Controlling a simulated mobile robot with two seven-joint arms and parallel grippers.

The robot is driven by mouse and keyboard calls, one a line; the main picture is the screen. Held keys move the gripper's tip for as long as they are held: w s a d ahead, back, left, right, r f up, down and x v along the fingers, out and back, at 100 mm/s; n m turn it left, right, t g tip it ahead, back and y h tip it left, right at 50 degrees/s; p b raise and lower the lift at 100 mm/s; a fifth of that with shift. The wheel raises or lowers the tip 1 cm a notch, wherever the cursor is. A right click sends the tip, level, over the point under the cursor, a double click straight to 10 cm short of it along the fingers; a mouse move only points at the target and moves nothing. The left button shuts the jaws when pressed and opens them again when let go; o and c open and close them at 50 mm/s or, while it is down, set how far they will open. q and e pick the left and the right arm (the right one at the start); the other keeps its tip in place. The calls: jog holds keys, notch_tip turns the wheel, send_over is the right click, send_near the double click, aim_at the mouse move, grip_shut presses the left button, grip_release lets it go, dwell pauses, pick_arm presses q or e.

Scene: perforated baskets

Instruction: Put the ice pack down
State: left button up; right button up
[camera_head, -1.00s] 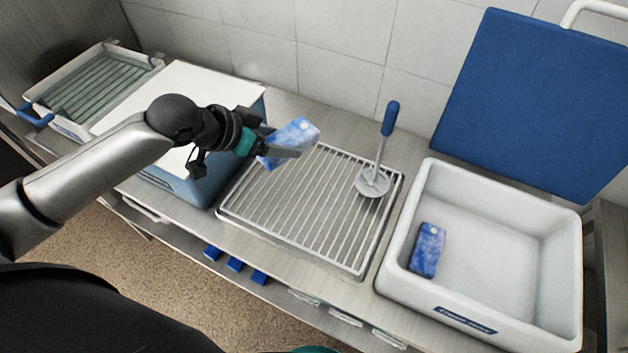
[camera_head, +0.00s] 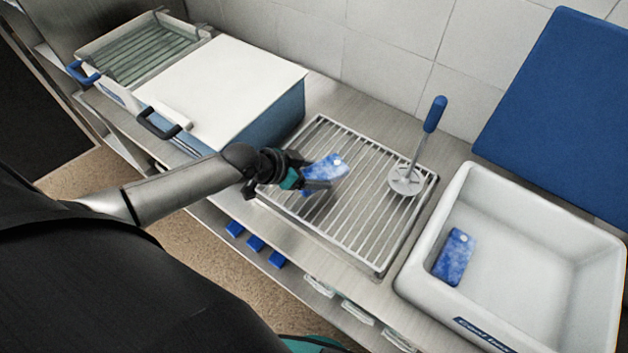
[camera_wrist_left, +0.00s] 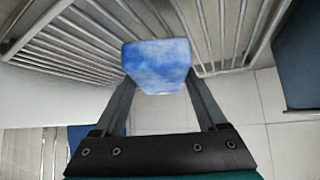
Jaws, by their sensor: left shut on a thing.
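The ice pack (camera_head: 326,168), mottled blue and white, is held by my left gripper (camera_head: 312,180) over the left part of the wire rack (camera_head: 372,236). In the left wrist view, the ice pack (camera_wrist_left: 158,62) sits between the two fingers of my left gripper (camera_wrist_left: 160,84), with rack bars behind it. I cannot tell from these views whether it touches the rack. A second blue ice pack (camera_head: 455,257) lies inside the white open bin (camera_head: 424,243) at the right. My right gripper is not in view.
A masher-like tool with a blue handle (camera_head: 434,114) stands on the rack's right side. A white-lidded blue box (camera_head: 222,82) stands left of the rack. A tray with a ribbed insert (camera_head: 139,52) is farther left. A blue board (camera_head: 560,110) leans against the wall.

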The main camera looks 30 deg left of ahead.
pick_arm(q)
jog(key=shift+f+b, duration=0.3)
jog(key=shift+f, duration=1.15)
jog(key=shift+f, duration=0.15)
jog(key=o, duration=1.5)
jog(key=shift+r, duration=0.2)
jog(key=p+v, duration=0.2)
jog(key=v, duration=1)
jog(key=shift+p, duration=0.3)
jog(key=shift+a+f, duration=0.1)
